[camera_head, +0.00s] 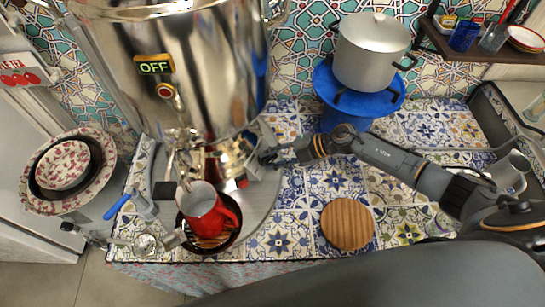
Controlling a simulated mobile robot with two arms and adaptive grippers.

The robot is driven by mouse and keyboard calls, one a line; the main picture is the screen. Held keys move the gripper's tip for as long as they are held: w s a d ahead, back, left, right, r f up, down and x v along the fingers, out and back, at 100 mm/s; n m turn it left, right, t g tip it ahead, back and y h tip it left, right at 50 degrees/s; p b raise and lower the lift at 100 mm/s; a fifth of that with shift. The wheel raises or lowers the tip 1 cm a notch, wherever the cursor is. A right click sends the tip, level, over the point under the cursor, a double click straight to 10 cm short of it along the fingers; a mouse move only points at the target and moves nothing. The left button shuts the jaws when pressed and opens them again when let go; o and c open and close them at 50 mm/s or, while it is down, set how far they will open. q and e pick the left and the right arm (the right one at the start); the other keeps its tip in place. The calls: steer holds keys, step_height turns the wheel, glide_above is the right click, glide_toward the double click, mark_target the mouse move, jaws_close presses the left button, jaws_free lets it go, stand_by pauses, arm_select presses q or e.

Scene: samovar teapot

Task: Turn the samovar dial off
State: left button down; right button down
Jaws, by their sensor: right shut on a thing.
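The large shiny metal samovar (220,70) stands at the upper left of the counter, with a yellow-lettered "OFF" label (154,65) on its body. My right gripper (266,158) reaches in from the right, low at the samovar's right side by its brass-coloured base (232,152). Its fingers are shut on what seems to be the samovar dial, which they mostly hide. A small red and black part (242,182) shows just left of and below the fingertips. My left gripper is not in view.
A red mug (205,212) stands on a dark round plate below the samovar's taps. A grey pot (370,50) sits on a blue stand (350,105). A round wooden board (347,223) lies on the tiles. Patterned bowls (62,165) are at left.

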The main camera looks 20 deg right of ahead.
steer(key=shift+n+g+h, duration=0.4)
steer(key=shift+n+g, duration=0.1)
steer(key=shift+n, duration=1.2)
steer(key=shift+f+n, duration=0.1)
steer(key=shift+n, duration=0.2)
steer(key=c, duration=1.3)
jaws_free()
steer(key=shift+c, duration=0.2)
steer(key=shift+d, duration=0.1)
steer(key=v, duration=0.7)
steer(key=shift+d, duration=0.1)
steer(key=shift+s, duration=0.1)
